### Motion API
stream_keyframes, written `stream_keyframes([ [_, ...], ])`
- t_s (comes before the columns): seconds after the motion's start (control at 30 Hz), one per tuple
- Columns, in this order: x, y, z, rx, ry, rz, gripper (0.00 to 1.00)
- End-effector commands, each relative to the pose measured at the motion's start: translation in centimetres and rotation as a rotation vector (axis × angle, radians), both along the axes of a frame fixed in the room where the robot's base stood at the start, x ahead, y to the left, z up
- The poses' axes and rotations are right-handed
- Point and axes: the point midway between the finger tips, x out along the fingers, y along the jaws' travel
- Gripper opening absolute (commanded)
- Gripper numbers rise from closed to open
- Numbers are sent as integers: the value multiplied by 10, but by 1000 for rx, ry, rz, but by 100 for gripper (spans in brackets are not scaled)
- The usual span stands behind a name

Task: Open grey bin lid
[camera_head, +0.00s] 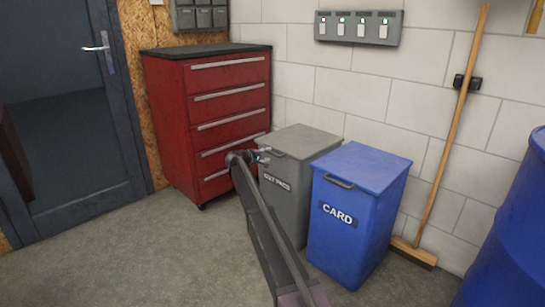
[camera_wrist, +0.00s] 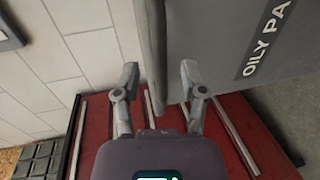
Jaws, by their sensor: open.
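The grey bin (camera_head: 283,195) stands between the red drawer cabinet and the blue bin. Its grey lid (camera_head: 303,140) lies flat and closed on top. A dark handle shows at the lid's front edge, partly hidden by my gripper (camera_head: 263,155). In the wrist view the bin's front (camera_wrist: 215,45) has a label beginning "OILY PA". The lid's edge (camera_wrist: 152,45) runs between the two spread fingers of my gripper (camera_wrist: 160,75). My gripper is open and empty. I cannot tell whether a finger touches the lid or handle.
The blue CARD bin (camera_head: 350,225) stands close on the right. The red drawer cabinet (camera_head: 215,115) is close behind on the left. A broom (camera_head: 450,140) leans against the white block wall, near a blue drum (camera_head: 515,240). The floor (camera_head: 130,260) at front left is clear.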

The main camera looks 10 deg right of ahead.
Motion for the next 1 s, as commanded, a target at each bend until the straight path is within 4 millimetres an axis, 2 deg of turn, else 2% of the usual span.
stream_keyframes([
  [0.23, 15, -20, -6, 0, 0, -1, 54],
  [0.67, 18, -25, -6, 0, 0, 1, 54],
  [0.7, 18, -25, -6, 0, 0, 1, 51],
  [0.87, 18, -24, -6, 0, 0, 1, 4],
  [0.9, 18, -24, -6, 0, 0, 1, 0],
  [1.0, 18, -24, -6, 0, 0, 1, 0],
])
